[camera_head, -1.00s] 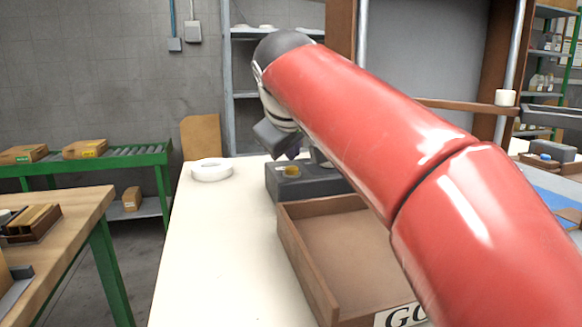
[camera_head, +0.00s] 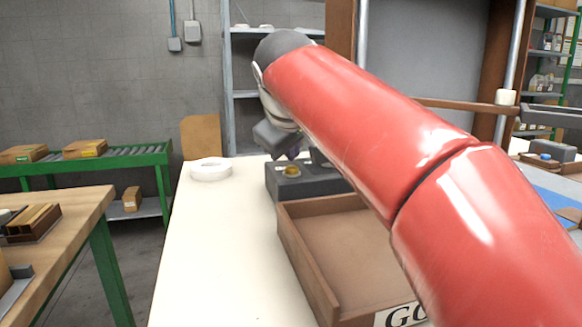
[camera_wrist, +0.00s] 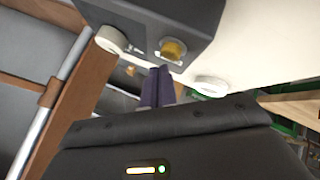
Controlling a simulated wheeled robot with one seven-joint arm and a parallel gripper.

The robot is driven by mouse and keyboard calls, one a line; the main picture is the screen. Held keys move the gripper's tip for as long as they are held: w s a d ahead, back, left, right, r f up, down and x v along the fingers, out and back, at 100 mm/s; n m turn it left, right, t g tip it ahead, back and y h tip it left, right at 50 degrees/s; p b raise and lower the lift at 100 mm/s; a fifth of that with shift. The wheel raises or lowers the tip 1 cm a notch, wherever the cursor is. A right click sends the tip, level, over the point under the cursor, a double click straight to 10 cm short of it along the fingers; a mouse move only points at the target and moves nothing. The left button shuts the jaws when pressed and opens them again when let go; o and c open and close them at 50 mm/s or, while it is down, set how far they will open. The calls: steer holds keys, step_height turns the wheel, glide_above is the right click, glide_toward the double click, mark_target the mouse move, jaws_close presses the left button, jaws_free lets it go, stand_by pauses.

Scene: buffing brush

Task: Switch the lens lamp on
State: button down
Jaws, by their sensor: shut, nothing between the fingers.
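A dark grey box (camera_head: 310,180) stands on the cream bench, with a round yellow button (camera_head: 291,170) on its face. In the wrist view the box (camera_wrist: 150,22) is at the top and the yellow button (camera_wrist: 174,49) shows just beyond my fingertips. A white ring (camera_head: 211,169), perhaps the lens lamp's head, lies to the left of the box; it also shows in the wrist view (camera_wrist: 209,86). My gripper (camera_wrist: 160,70) is shut and empty, close to the button. I cannot tell whether it touches. In the head view my arm hides part of the box.
An open brown wooden tray (camera_head: 306,262) with a partly hidden label stands in front of the box. The cream bench (camera_head: 215,250) is clear to the left of the tray. A wooden table (camera_head: 75,209) is at the left. A white round part (camera_wrist: 110,38) sits by the box.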

mark_target(292, 170)
steer(key=shift+f, duration=0.4)
steer(key=shift+f+b, duration=0.25)
steer(key=shift+b, duration=0.1)
stand_by(0.4)
steer(key=shift+r+p, duration=0.75)
steer(key=shift+p, duration=0.05)
step_height(292, 170, up, 5)
steer(key=p, duration=0.4)
steer(key=shift+f+p, duration=0.2)
steer(key=shift+p, duration=0.2)
steer(key=shift+r, duration=0.65)
steer(key=shift+s, duration=0.1)
